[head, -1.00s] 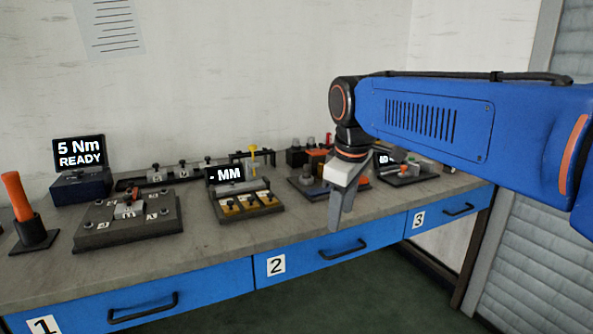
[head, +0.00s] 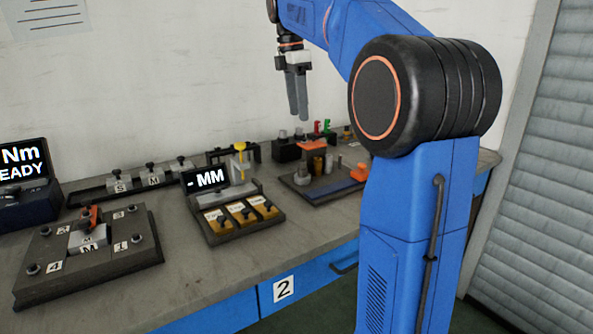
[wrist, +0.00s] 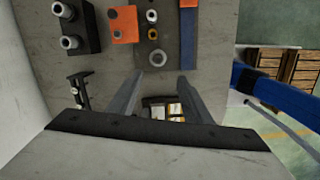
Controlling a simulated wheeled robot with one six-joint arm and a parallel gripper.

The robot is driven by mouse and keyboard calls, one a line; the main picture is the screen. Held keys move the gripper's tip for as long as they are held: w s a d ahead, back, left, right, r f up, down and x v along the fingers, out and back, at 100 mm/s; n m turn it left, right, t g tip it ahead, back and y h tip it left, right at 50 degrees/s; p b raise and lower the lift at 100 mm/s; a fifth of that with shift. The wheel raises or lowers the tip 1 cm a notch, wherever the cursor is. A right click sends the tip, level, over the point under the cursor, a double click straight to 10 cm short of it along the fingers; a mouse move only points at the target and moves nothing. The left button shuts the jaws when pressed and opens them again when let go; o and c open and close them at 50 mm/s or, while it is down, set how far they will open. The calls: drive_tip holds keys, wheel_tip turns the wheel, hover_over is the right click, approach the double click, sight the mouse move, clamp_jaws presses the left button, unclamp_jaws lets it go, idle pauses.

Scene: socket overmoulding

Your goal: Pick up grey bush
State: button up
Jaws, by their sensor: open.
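My gripper (head: 298,116) is open and empty, raised above the bench with its fingers pointing down. In the wrist view its two fingers (wrist: 169,80) are apart with nothing between them. A black block (head: 286,152) by the wall bears grey bushes (head: 299,133); in the wrist view the block (wrist: 84,28) shows at upper left with grey ring-topped bushes (wrist: 70,42). A dark fixture plate also holds a grey ring-topped part (wrist: 158,58) and a brass one (wrist: 152,33). I cannot tell which grey bush is meant. The gripper touches none of them.
The fixture plate (head: 309,193) has orange blocks (head: 359,172). The MM gauge (head: 208,180) stands on a base with yellow trays (head: 242,212). A clamp plate (head: 120,262) is at left. The wall is close behind. Bare bench (head: 190,280) lies along the front.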

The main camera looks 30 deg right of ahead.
approach(302, 161)
drive_tip(key=f, duration=0.3)
drive_tip(key=d+f, duration=0.1)
drive_tip(key=f, duration=0.1)
drive_tip(key=shift+s, duration=0.4)
drive_tip(key=shift+w+d+f, duration=0.1)
drive_tip(key=shift+f, duration=1.2)
drive_tip(key=shift+w+d+f, duration=0.1)
drive_tip(key=shift+f, duration=1.2)
clamp_jaws()
